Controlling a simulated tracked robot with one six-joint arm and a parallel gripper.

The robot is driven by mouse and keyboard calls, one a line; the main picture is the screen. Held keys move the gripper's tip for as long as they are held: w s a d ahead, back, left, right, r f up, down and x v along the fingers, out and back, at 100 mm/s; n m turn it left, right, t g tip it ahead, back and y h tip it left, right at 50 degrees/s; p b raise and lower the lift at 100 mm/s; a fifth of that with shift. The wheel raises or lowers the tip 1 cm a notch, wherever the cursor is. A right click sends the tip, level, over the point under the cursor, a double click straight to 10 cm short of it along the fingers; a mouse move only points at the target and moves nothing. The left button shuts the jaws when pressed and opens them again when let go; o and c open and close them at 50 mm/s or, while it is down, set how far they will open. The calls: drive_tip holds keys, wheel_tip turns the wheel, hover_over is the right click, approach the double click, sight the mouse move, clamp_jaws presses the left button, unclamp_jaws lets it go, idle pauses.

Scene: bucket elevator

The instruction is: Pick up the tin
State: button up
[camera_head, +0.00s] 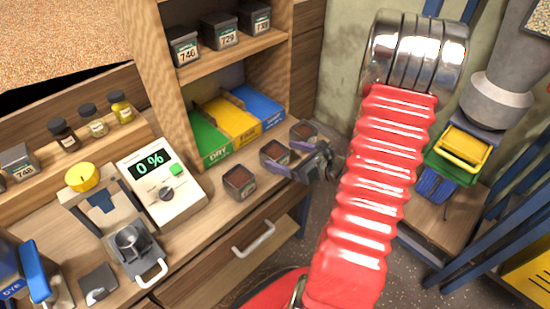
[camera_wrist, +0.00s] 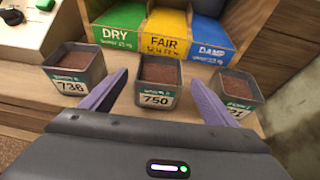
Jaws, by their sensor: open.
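Three small dark open tins with brown contents stand in a row on the wooden bench. In the wrist view the left one (camera_wrist: 75,75) reads 736 and the middle one (camera_wrist: 158,87) reads 750. The label of the right one (camera_wrist: 235,92) is partly hidden by a finger. In the head view they show as a near tin (camera_head: 240,183), a middle tin (camera_head: 274,153) and a far tin (camera_head: 303,131). My gripper (camera_head: 284,161) is open and empty at the bench's front edge. Its lavender fingers (camera_wrist: 158,78) point towards the middle tin, one to either side of it.
Green DRY (camera_wrist: 115,28), yellow FAIR (camera_wrist: 166,32) and blue DAMP (camera_wrist: 211,37) bins stand behind the tins. More numbered tins (camera_head: 221,31) sit on the shelf above. A meter reading 0 % (camera_head: 163,180) stands left on the bench. A wall (camera_wrist: 297,120) is at right.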

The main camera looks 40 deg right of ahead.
sight(267, 151)
drive_tip(key=shift+w, duration=0.1)
drive_tip(key=shift+x, duration=2.55)
drive_tip(key=shift+f, duration=0.2)
drive_tip(key=shift+c, duration=0.7)
drive_tip(key=c, duration=1.2)
